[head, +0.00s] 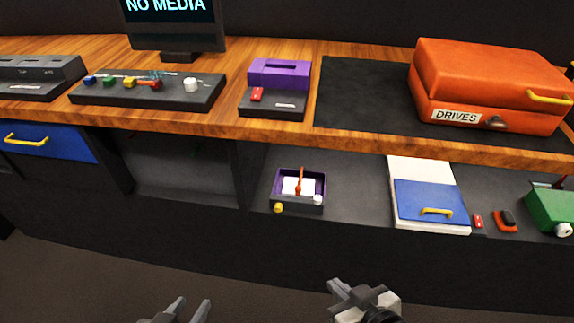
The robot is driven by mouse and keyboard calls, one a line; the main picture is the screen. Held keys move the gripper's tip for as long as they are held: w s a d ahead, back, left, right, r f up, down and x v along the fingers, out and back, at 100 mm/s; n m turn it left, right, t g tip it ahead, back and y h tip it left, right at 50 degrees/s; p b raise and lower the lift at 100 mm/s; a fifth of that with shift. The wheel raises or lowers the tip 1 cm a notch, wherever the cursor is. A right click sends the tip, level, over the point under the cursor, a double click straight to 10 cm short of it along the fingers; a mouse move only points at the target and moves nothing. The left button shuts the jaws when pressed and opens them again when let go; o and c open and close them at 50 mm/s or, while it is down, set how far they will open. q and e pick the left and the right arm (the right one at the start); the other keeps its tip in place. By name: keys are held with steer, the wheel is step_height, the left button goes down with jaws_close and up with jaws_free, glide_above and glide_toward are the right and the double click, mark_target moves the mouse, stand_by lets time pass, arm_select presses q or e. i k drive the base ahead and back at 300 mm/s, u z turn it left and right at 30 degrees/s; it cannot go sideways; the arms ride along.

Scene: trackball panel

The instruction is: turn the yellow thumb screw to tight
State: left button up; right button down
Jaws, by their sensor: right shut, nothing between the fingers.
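A small dark box with a purple rim (324,182) sits on the lower shelf, with a white inside and a red-orange lever (300,180) standing up in it. A round yellow knob (278,207), which looks like the yellow thumb screw, is on its front left corner. A white knob (318,200) is at its front right. The screw's marking is too small to read. My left gripper (189,306) is open and empty at the bottom edge. My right gripper (337,288) is shut and empty, below and right of the box. Both are apart from it.
A white and blue folder (430,200) lies to the right, then small red items (505,221) and a green box (552,210). Above are a control panel (150,95), a purple device (278,75) and an orange case (485,75).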

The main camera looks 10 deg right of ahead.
mark_target(278, 208)
steer(key=u, duration=1.95)
steer(key=i, duration=1.6)
steer(key=z, duration=3.2)
